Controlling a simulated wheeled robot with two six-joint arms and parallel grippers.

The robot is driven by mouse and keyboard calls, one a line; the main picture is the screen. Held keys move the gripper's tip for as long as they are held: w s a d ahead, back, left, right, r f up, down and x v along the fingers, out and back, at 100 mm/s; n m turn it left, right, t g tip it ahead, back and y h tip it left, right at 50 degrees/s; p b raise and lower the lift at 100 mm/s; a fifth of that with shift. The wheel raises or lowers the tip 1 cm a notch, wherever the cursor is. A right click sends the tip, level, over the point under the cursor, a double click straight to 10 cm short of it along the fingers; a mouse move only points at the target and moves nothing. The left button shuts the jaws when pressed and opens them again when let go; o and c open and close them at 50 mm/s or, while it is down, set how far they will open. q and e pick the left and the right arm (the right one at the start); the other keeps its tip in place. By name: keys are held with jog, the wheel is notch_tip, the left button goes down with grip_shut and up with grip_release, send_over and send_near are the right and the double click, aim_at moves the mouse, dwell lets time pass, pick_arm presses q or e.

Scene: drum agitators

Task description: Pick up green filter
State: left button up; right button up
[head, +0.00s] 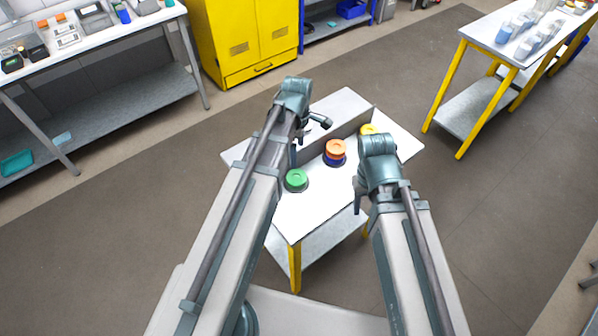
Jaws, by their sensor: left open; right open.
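The green filter (296,179) is a round green disc with a small central mark, sitting on a dark round base on the near left part of a small white table (305,216). My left gripper (318,124) is open and above the table, behind the green filter and apart from it. My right gripper (361,198) is open, at the right of the table, apart from the green filter. Its fingers are partly hidden by its own wrist.
An orange disc on a blue one (335,151) stands right of the green filter. A yellow disc (369,129) is partly hidden behind my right wrist. A low grey divider (345,132) crosses the table. A yellow cabinet (245,40) and benches stand further away.

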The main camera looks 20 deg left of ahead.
pick_arm(q)
jog(key=b, duration=0.9)
send_over(298, 177)
jog(key=f, duration=0.8)
jog(key=shift+s+f, duration=0.2)
jog(key=shift+f, duration=0.1)
notch_tip(298, 177, down, 5)
jog(key=b, duration=0.5)
jog(key=shift+w+f, duration=0.15)
jog(key=c, duration=1.1)
jog(key=shift+r, duration=0.25)
